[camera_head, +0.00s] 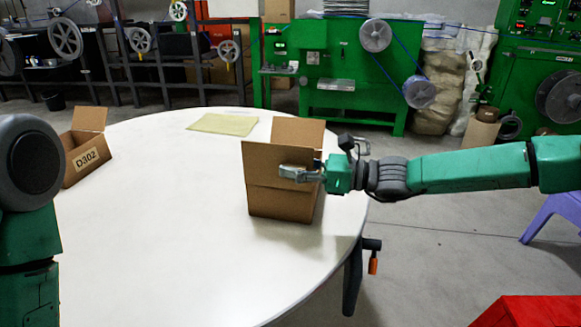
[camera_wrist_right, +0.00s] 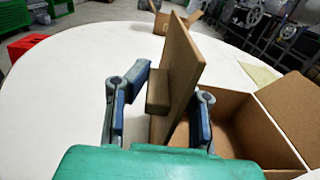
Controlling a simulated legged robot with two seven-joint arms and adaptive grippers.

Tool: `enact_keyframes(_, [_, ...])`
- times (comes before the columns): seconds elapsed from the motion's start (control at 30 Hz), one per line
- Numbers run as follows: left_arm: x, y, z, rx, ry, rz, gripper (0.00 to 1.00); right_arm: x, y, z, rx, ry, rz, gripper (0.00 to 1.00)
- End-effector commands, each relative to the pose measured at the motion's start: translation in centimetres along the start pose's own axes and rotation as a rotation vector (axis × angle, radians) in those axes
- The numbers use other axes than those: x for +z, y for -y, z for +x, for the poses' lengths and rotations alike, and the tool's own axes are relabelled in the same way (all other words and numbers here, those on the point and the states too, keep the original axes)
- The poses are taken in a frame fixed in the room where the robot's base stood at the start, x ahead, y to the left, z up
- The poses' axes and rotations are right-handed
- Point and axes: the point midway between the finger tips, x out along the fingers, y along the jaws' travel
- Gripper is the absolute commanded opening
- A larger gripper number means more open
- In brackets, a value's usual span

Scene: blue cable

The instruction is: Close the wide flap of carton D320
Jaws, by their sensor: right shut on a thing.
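A brown open carton (camera_head: 280,204) stands near the right side of the round white table; no label shows on its visible faces, so I cannot read whether it is D320. Its wide near flap (camera_head: 262,160) stands raised, and a far flap (camera_head: 298,132) is also up. My right gripper (camera_head: 299,173) is at the right edge of the near flap. In the right wrist view, its fingers (camera_wrist_right: 163,105) are on either side of the raised flap (camera_wrist_right: 184,75), shut on it. The open carton inside (camera_wrist_right: 235,125) shows to the right. My left gripper is out of view; only its arm shows.
Another open carton (camera_head: 85,157), labelled D302, stands at the table's left. A yellowish sheet (camera_head: 223,124) lies at the back of the white table (camera_head: 170,230). The table middle is clear. Green machines stand behind; a red box (camera_head: 525,312) is at lower right.

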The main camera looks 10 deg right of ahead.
Motion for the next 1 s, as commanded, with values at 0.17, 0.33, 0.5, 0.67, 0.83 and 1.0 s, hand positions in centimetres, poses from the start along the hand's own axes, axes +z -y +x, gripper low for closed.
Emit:
enact_keyframes(0.17, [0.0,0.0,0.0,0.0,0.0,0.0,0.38,-0.7,0.0,-0.1,-0.003,-0.011,0.004,0.36])
enact_keyframes(0.33, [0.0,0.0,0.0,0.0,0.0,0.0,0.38,-0.3,-0.1,-0.1,-0.001,-0.006,0.001,0.36])
enact_keyframes(0.5, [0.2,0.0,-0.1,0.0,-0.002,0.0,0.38,-0.2,-0.1,-0.5,-0.002,-0.004,0.0,0.36])
enact_keyframes(0.67, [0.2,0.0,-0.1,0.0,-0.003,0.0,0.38,-0.2,0.0,-2.8,-0.004,-0.004,-0.001,0.36])
enact_keyframes(0.83, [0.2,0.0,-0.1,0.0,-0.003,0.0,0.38,-0.2,0.1,-6.6,-0.005,-0.004,0.0,0.36])
enact_keyframes(1.0, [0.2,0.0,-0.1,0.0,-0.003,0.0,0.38,-0.4,0.1,-9.8,-0.004,-0.005,0.002,0.36])
